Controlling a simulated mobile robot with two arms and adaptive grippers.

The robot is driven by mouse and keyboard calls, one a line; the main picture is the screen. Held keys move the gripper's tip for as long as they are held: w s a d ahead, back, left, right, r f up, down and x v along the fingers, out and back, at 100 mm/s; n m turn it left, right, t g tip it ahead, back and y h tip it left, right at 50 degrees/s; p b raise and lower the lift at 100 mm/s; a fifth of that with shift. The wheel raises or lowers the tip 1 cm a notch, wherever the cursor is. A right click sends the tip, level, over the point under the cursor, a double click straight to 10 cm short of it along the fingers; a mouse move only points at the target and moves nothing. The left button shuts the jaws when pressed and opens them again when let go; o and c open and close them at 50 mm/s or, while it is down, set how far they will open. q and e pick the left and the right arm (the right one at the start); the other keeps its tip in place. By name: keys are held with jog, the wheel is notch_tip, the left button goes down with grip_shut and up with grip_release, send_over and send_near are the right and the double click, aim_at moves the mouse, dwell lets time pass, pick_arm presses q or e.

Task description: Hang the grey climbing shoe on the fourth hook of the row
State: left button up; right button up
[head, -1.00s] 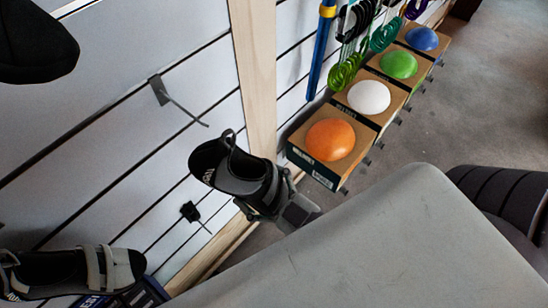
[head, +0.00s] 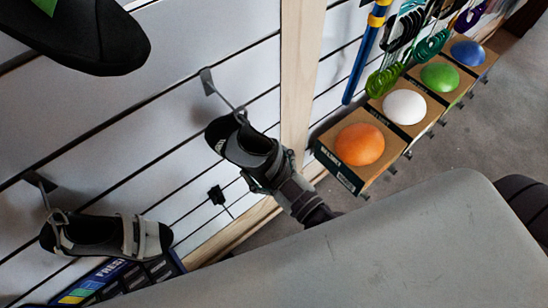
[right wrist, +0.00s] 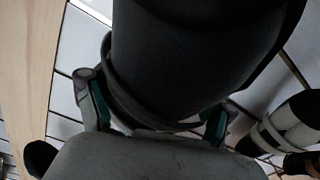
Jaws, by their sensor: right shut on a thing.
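The grey climbing shoe (head: 250,145), dark with a grey body, is in the grip of my right gripper (head: 264,180) in front of the slatted wall. Its heel loop is at the tip of an empty-looking metal hook (head: 209,84); I cannot tell whether the loop is around the hook or only beside it. In the right wrist view the shoe (right wrist: 190,55) fills the top middle, between the two fingers of my right gripper (right wrist: 155,115). My left gripper is not in view.
A strapped shoe (head: 100,236) hangs from a hook (head: 41,183) at left. A dark shoe (head: 105,35) is at top left. A small black hook (head: 216,195) is below the held shoe. A wooden post (head: 299,80) and boxes with coloured domes (head: 360,144) stand to the right.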

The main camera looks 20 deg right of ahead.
jog(key=shift+p+x, duration=0.45)
jog(key=shift+x, duration=0.6)
jog(key=shift+w+a+f, duration=0.3)
jog(key=shift+w+f, duration=0.3)
jog(key=shift+w, duration=0.15)
jog(key=o, duration=1.2)
jog(key=shift+f, duration=0.1)
